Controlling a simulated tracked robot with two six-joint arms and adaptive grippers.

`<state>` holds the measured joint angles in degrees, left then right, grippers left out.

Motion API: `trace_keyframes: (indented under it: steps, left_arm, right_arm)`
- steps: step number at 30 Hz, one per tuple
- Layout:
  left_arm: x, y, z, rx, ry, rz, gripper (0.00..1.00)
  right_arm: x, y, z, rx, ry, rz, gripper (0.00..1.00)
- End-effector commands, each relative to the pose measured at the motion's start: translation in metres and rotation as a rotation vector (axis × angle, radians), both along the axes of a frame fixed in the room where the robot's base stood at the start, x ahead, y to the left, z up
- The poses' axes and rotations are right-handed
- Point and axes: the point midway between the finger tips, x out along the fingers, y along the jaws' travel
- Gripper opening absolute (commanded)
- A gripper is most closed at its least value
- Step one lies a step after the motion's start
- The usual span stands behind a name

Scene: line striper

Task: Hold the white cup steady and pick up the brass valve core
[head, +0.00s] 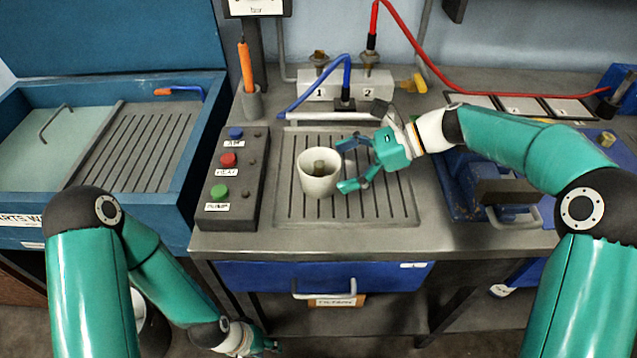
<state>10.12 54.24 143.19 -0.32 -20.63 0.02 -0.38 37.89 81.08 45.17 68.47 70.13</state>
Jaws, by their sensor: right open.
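The white cup (317,186) stands upright on the slotted grey drain plate of the bench. A small dull brass piece, which looks like the valve core (319,167), shows inside the cup's mouth; its lower part is hidden by the cup wall. My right gripper (342,166) is open and empty just right of the cup, its fingers pointing left toward it. I cannot tell whether a fingertip touches the cup. My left gripper (268,347) hangs low in front of the bench, below the drawer level and away from the cup; its jaws are too small to read.
A button box (232,180) with blue, red and green buttons stands left of the plate. Behind are a white block (345,84) with numbered ports, and blue and red hoses. A blue parts washer (185,200) is at left, a blue vise-like block (462,190) at right.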

Motion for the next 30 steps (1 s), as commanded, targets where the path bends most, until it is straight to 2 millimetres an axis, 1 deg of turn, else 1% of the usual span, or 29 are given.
trace_keyframes:
  steps: [1, 3, 9, 14, 22, 26, 27, 29, 30]
  left_arm:
    - [0.0, 0.0, -0.002, 0.0, 0.001, 0.0, 0.4]
    - [0.0, 0.0, -0.001, 0.0, 0.0, 0.0, 0.4]
    - [0.0, 0.0, -0.002, 0.0, 0.0, 0.0, 0.4]
    - [0.0, 0.0, -0.002, 0.0, 0.0, 0.0, 0.4]
    - [0.0, 0.0, -0.002, 0.0, 0.0, 0.0, 0.4]
    - [0.0, 0.0, -0.002, 0.0, 0.0, 0.0, 0.4]
    - [0.0, 0.0, -0.002, 0.0, 0.0, 0.0, 0.4]
    - [0.0, 0.0, -0.002, 0.0, 0.0, 0.0, 0.4]
    - [0.0, 0.0, -0.002, 0.0, 0.0, 0.0, 0.4]
  right_arm:
    - [-0.001, 0.008, -0.004, 0.0, 0.001, 0.002, 1.0]
    - [-0.001, 0.015, -0.008, 0.001, 0.002, 0.002, 1.0]
    - [0.0, 0.03, -0.016, 0.0, 0.001, 0.0, 1.0]
    - [0.0, 0.035, -0.018, 0.001, 0.001, 0.0, 1.0]
    - [0.0, 0.035, -0.019, 0.001, 0.0, 0.0, 1.0]
    - [0.0, 0.035, -0.019, 0.0, 0.0, 0.0, 0.78]
    - [0.0, 0.035, -0.019, 0.0, 0.0, 0.0, 0.72]
    - [0.0, 0.035, -0.019, 0.0, 0.0, 0.0, 0.62]
    - [0.0, 0.035, -0.019, 0.0, 0.0, 0.0, 0.62]
